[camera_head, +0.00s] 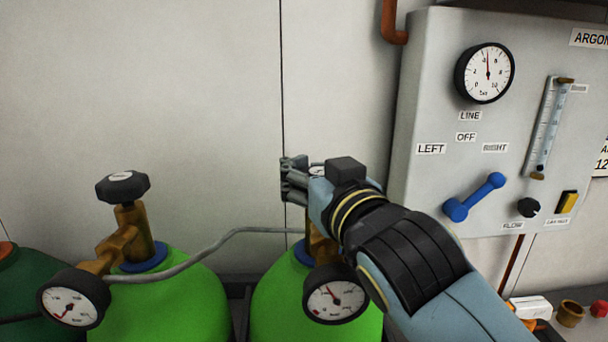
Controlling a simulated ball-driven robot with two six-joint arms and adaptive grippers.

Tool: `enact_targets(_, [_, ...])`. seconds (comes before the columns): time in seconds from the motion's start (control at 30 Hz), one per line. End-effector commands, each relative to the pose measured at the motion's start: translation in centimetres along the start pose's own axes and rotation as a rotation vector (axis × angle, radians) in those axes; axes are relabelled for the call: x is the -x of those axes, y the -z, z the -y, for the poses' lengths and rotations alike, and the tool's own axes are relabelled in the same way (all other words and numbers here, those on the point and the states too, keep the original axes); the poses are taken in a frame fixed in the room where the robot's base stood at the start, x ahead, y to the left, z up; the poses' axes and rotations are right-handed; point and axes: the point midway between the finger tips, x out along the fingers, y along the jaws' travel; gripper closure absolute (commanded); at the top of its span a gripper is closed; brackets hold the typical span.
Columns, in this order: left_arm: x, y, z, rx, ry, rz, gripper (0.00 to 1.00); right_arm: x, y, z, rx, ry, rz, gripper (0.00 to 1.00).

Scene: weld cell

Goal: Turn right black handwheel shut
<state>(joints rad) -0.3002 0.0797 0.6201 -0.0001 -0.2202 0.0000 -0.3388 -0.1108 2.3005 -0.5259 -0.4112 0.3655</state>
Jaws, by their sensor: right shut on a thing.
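The right green cylinder (270,305) has a brass valve and a round gauge (335,294). My right gripper (294,178) is at the top of this valve, shut on the right black handwheel. The gripper and wrist hide nearly all of the handwheel; only a small pale part of its top (317,169) shows. The left black handwheel (122,186) stands free on the left green cylinder (170,300). My left gripper is not in view.
A grey hose (225,238) links the two valves. The grey argon panel (425,190) on the right carries a line gauge (485,73), a blue lever (474,197) and a flow knob (528,207). A dark green cylinder (40,270) stands far left. The wall above the cylinders is clear.

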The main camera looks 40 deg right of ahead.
Motion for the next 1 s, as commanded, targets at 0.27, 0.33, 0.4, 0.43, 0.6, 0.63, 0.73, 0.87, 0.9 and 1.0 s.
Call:
enact_targets(0.27, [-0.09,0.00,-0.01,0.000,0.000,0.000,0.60,0.14,-0.85,-0.06,-0.001,-0.007,0.023,1.00])
enact_targets(0.33, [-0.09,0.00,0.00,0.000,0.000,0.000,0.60,0.14,-0.86,-0.06,-0.001,-0.006,0.023,1.00])
enact_targets(0.4, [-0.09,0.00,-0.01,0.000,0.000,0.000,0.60,0.14,-0.87,-0.05,-0.002,-0.006,0.024,0.73])
enact_targets(0.43, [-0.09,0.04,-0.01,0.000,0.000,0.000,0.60,0.14,-0.86,-0.05,-0.002,-0.006,0.023,0.69])
enact_targets(0.6, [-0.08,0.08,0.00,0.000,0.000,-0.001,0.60,0.09,-0.58,-0.04,-0.001,-0.005,0.016,0.47])
enact_targets(0.63, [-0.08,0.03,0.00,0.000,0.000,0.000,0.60,0.08,-0.54,-0.04,-0.001,-0.005,0.015,0.43])
enact_targets(0.73, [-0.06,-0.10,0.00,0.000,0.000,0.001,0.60,0.06,-0.43,-0.04,-0.001,-0.005,0.012,0.31])
enact_targets(0.87, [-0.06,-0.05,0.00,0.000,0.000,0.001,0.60,0.05,-0.33,-0.04,-0.001,-0.005,0.010,0.31])
enact_targets(0.9, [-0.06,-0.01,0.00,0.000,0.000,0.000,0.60,0.05,-0.31,-0.04,-0.001,-0.005,0.010,0.31])
enact_targets(1.0, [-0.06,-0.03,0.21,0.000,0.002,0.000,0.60,0.04,-0.26,-0.04,-0.001,-0.005,0.008,0.31])
